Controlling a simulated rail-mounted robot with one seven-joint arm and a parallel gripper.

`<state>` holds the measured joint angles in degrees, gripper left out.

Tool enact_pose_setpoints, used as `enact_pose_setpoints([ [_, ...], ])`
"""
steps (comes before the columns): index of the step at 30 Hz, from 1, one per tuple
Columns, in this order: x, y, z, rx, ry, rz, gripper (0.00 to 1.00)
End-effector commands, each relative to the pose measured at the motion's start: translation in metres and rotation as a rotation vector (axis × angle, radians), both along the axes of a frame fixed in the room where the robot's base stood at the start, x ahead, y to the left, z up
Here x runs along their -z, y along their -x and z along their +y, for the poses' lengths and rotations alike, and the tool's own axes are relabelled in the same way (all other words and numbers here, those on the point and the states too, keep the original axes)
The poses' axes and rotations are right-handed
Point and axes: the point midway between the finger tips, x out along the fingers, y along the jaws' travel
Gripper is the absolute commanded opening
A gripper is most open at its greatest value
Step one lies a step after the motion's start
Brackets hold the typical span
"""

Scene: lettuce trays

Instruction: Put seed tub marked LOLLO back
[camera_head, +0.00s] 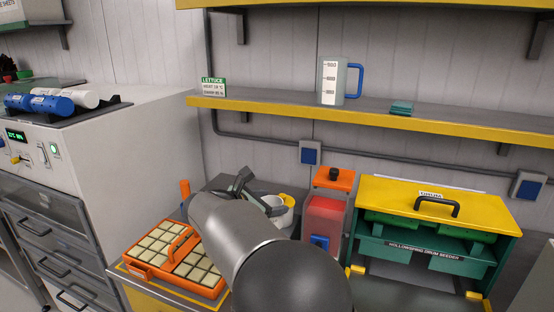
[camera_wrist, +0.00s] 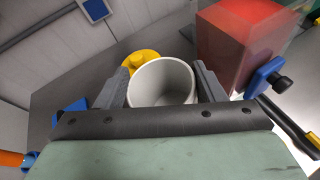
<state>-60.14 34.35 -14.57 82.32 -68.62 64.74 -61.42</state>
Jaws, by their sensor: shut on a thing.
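A white, round, open-topped tub (camera_wrist: 163,88) is between the two dark fingers of my gripper (camera_wrist: 159,72) in the wrist view. My gripper is shut on it. In the head view the white tub (camera_head: 284,217) shows partly behind my gripper (camera_head: 246,186) and arm, over the bench between the orange tray and the red hopper. No marking is legible on it, so I cannot tell whether it reads LOLLO. I cannot tell whether its base touches the bench. Several blue and white cylinders (camera_head: 52,103) lie on a dark rack at the left.
A yellow round thing (camera_wrist: 141,60) is just behind the tub. A red hopper (camera_head: 323,218) and a green drum seeder (camera_head: 425,240) stand to the right. An orange cell tray (camera_head: 142,268) lies in front. Above, a yellow-edged shelf (camera_head: 280,108) holds a jug (camera_head: 331,82) and a lettuce sign (camera_head: 213,87).

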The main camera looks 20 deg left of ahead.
Motion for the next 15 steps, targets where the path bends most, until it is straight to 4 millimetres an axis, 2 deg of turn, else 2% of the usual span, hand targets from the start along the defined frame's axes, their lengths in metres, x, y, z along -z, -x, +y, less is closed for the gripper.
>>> enact_pose_setpoints([
  [4,0.017,0.009,-0.001,0.022,-0.002,-0.001,0.07],
  [11,0.036,0.01,-0.001,0.028,-0.006,-0.002,0.07],
  [15,0.055,0.01,-0.001,0.028,-0.006,-0.002,0.07],
])
